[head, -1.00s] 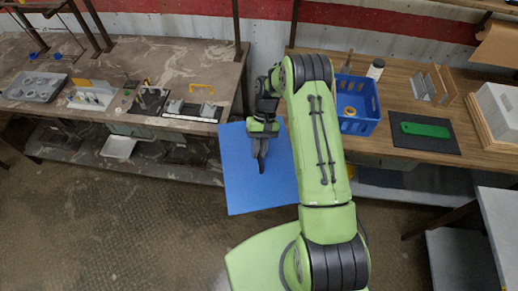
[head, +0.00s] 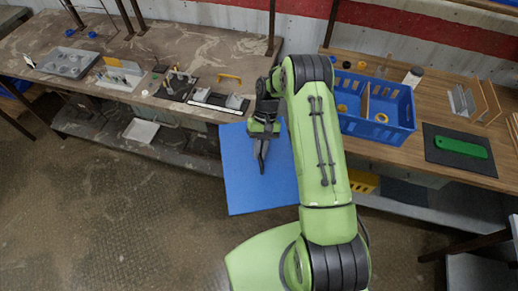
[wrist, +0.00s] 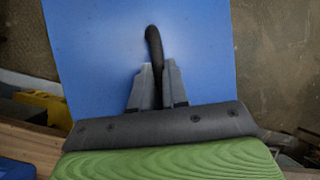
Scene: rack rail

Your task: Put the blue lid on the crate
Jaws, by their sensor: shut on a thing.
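The blue lid (head: 240,185) is a flat square panel held in the air in front of the gap between the two tables. My gripper (head: 262,150) is shut on the lid's dark handle, which also shows between the fingers in the wrist view (wrist: 154,45). The lid (wrist: 90,45) fills most of the wrist view. The blue crate (head: 395,133) is open-topped on the right wooden table, partly hidden behind my arm. A divider and several yellow rolls show inside it.
The right table (head: 460,185) also holds a green object on a dark mat (head: 462,147), a white-capped jar (head: 412,77) and upright panels. The left table (head: 200,60) holds a grey tray (head: 68,62) and fixtures. A yellow crate (head: 362,183) sits below the right table. The floor at front left is clear.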

